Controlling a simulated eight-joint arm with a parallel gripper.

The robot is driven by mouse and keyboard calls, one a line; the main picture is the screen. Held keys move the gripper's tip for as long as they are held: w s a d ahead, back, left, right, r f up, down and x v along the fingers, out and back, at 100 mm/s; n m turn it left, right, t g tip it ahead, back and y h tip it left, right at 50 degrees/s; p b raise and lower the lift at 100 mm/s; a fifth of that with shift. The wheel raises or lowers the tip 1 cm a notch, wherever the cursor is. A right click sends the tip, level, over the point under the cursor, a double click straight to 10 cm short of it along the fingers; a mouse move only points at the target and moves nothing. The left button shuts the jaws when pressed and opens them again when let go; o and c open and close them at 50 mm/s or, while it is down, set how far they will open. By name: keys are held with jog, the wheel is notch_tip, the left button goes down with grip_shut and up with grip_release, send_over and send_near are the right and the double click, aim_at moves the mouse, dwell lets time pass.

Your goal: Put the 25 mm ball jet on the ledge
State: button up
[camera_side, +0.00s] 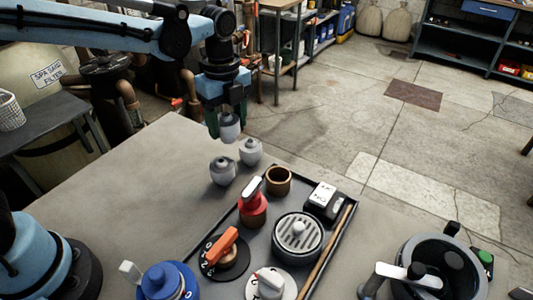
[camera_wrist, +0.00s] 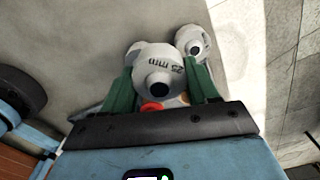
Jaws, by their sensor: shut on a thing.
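My gripper (camera_side: 228,118), with green fingers, is shut on a pale grey ball jet (camera_side: 229,131). In the wrist view the held jet (camera_wrist: 153,61) sits between the fingers (camera_wrist: 160,78), its "25 mm" marking readable and its dark bore facing the camera. The gripper holds it above the grey concrete top (camera_side: 150,185), which appears to be the ledge. Two similar jets stand on that top: a left one (camera_side: 222,171) and a right one (camera_side: 250,151). One of them (camera_wrist: 191,40) shows behind the held jet in the wrist view; another is mostly hidden there.
A dark pot (camera_side: 425,270) stands at right. The concrete left of the two jets is clear.

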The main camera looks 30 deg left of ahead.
jog(key=w+a+f, duration=0.1)
jog(key=a, duration=0.1)
jog(key=w+a+f, duration=0.1)
jog(key=a+f, duration=0.1)
jog(key=w+a+f, duration=0.1)
jog(key=w+a, duration=0.1)
jog(key=shift+a+f, duration=0.3)
jog(key=shift+f, duration=2.1)
jog(key=shift+f, duration=0.15)
jog(key=o, duration=1)
jog(key=shift+o, duration=0.2)
